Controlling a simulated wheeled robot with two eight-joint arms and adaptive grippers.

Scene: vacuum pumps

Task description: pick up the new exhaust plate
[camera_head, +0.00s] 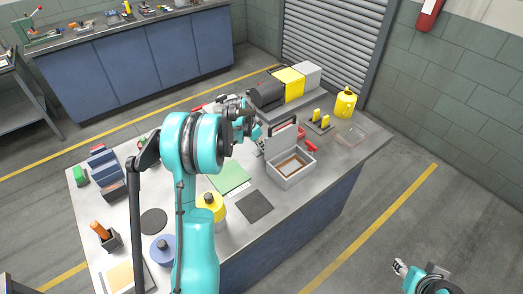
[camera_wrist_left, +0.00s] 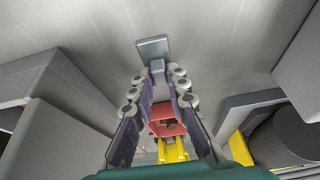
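A small grey plate (camera_wrist_left: 153,46) with a raised block lies on bare metal in the left wrist view; it may be the new exhaust plate, but I cannot be sure. My left gripper (camera_wrist_left: 160,76) has its fingers apart, one on each side of the block, with no clear contact. In the head view the left gripper (camera_head: 250,128) is over the table's middle, beside the grey box, and my arm hides part of that area. The plate is not distinguishable there. My right gripper (camera_head: 400,268) is low at the right, away from the table; its fingers are too small to read.
An open grey box (camera_head: 291,177) with a raised lid stands right of the left gripper. A black, yellow and grey pump (camera_head: 290,85) stands behind. The table's (camera_head: 330,185) front right edge is clear.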

